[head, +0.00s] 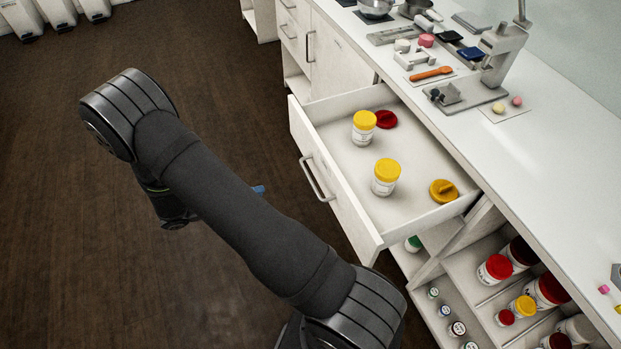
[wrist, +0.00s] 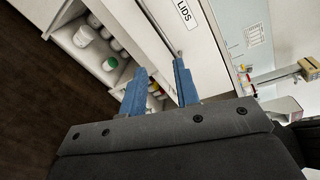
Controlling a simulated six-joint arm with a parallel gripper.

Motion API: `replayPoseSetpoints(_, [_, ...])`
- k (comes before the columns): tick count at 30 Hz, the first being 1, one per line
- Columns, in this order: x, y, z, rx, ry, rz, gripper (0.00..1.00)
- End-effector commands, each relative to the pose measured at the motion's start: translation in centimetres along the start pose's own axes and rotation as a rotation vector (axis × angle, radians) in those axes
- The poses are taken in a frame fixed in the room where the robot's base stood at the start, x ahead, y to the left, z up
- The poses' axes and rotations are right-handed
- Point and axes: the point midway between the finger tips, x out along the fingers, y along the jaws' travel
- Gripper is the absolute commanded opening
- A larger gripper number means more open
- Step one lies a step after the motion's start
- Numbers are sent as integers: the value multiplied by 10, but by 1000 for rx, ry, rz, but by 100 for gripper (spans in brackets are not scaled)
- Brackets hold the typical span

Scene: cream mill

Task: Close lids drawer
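The drawer (head: 410,210) is pulled out from the white counter in the head view. Its front carries a bar handle (head: 317,179). In the wrist view a white front with the label LIDS (wrist: 186,14) shows at the top. Inside the drawer stand two white jars with yellow lids (head: 363,128) (head: 385,177), and a red lid (head: 386,119) and a yellow lid (head: 443,190) lie loose. My gripper (wrist: 160,66) is open, its blue fingers apart, with nothing visible between them. In the head view only a blue finger (head: 258,189) shows, left of the drawer front; the arm hides the rest.
Open shelves below the counter hold several jars, such as one with a red lid (head: 499,267). The worktop (head: 545,150) carries a grey stand (head: 497,50), an orange spoon (head: 431,73) and small items. The dark floor (head: 215,55) left of the drawer is clear.

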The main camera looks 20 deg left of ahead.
Motion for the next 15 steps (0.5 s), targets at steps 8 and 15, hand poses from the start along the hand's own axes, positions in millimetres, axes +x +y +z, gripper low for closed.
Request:
replayPoseSetpoints(8, [-4,-7,2,-312,6,39,29])
replayPoseSetpoints(15, [13,-7,1,-348,8,40,29])
